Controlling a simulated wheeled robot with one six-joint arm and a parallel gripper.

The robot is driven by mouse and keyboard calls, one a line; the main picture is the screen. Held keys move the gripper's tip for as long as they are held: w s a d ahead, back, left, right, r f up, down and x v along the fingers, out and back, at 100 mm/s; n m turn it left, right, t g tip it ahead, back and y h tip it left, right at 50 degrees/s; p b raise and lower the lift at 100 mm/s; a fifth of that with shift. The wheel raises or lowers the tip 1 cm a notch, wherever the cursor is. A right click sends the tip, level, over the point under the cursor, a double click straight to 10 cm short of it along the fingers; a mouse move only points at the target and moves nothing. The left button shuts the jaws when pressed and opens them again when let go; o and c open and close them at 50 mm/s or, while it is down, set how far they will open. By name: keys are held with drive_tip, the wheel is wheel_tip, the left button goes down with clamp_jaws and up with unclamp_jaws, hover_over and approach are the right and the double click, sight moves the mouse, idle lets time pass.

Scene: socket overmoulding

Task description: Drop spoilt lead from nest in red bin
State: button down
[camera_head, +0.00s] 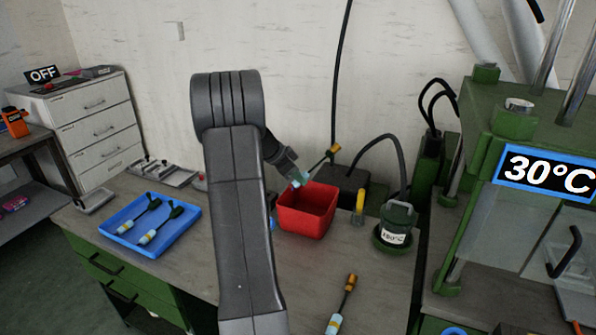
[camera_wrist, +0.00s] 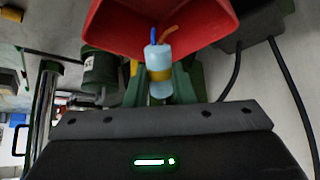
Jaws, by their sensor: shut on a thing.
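My gripper (camera_head: 300,181) is shut on a lead at the upper left rim area of the red bin (camera_head: 306,222). The held lead (camera_head: 328,157) has an orange end and a dark cable pointing up and right in the head view. In the wrist view the lead (camera_wrist: 158,62) shows a pale blue body with a yellow band, and blue and orange wires reaching over the red bin (camera_wrist: 108,30). The lead is above the bin's opening, still between the jaws. The bin's floor is hidden in the head view.
A blue tray (camera_head: 112,228) with two leads stands left. Another lead (camera_head: 343,303) lies at the bench's front. A green pot (camera_head: 397,226) marked with a temperature stands right of the bin. A green press (camera_head: 520,125) reading 30°C stands far right. A dark box (camera_head: 345,180) is behind the bin.

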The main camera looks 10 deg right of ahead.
sight(298, 184)
wheel_tip(298, 184, down, 3)
drive_tip(key=shift+f+b, duration=0.1)
drive_tip(key=shift+b, duration=0.45)
wheel_tip(298, 184, down, 4)
drive_tip(key=b, duration=0.5)
drive_tip(key=c, duration=1.2)
unclamp_jaws()
drive_tip(key=shift+o, duration=0.2)
drive_tip(key=shift+r+p, duration=1.7)
drive_tip(key=shift+r, duration=3.3)
